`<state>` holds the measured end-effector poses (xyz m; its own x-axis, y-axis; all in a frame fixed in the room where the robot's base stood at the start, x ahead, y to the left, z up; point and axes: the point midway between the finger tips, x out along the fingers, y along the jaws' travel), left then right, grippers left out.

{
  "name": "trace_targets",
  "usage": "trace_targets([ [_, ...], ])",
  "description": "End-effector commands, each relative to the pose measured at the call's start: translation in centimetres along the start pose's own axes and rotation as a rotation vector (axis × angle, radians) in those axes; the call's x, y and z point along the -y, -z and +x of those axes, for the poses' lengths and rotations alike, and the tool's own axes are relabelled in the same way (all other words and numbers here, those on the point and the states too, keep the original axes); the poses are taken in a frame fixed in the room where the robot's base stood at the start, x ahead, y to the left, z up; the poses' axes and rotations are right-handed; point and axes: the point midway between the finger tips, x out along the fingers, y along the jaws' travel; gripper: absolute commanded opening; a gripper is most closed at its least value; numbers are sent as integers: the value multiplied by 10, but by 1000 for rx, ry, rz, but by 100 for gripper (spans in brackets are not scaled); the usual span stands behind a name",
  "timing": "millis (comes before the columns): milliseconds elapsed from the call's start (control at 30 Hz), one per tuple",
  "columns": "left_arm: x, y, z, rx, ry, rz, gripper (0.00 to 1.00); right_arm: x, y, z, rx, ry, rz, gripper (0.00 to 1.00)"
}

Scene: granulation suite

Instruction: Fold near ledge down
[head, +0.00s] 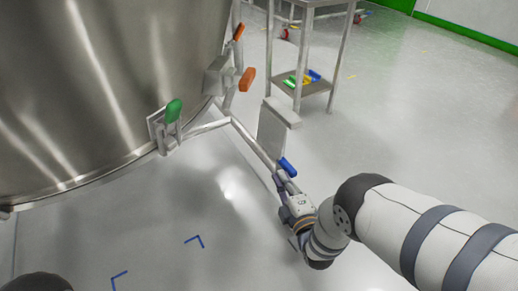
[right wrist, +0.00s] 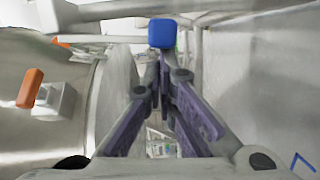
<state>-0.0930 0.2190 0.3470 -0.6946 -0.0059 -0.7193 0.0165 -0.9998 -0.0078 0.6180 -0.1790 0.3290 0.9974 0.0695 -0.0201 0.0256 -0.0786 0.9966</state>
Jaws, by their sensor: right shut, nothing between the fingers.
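A flat grey panel (head: 272,132) with a pale bar along its top edge stands upright on the tube frame beside the steel vessel; it looks like the ledge. A blue handle (head: 288,167) is at its lower end, and shows in the right wrist view (right wrist: 162,33) straight ahead of the fingertips. My right gripper (head: 284,181) is shut and empty, right at the blue handle; I cannot tell whether it touches it. In the right wrist view the fingers (right wrist: 165,62) come together just below the handle. My left gripper is not in view.
The large steel vessel (head: 95,85) fills the left, with a green-handled latch (head: 173,111) and orange handles (head: 246,79) on its side. A steel stand (head: 318,86) with coloured items on its lower shelf is behind. The floor at right is clear.

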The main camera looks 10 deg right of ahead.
Motion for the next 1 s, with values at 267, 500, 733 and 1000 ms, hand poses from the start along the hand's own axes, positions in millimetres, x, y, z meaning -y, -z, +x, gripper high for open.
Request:
trace_targets([
  [267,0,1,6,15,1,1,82,4,-11,3,0,-21,-87,0],
  [500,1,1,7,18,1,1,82,4,-14,4,-1,-27,-110,0],
  [733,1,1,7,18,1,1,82,4,-14,4,0,-28,-110,0],
  [1000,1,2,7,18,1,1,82,4,-14,4,0,-28,-110,0],
])
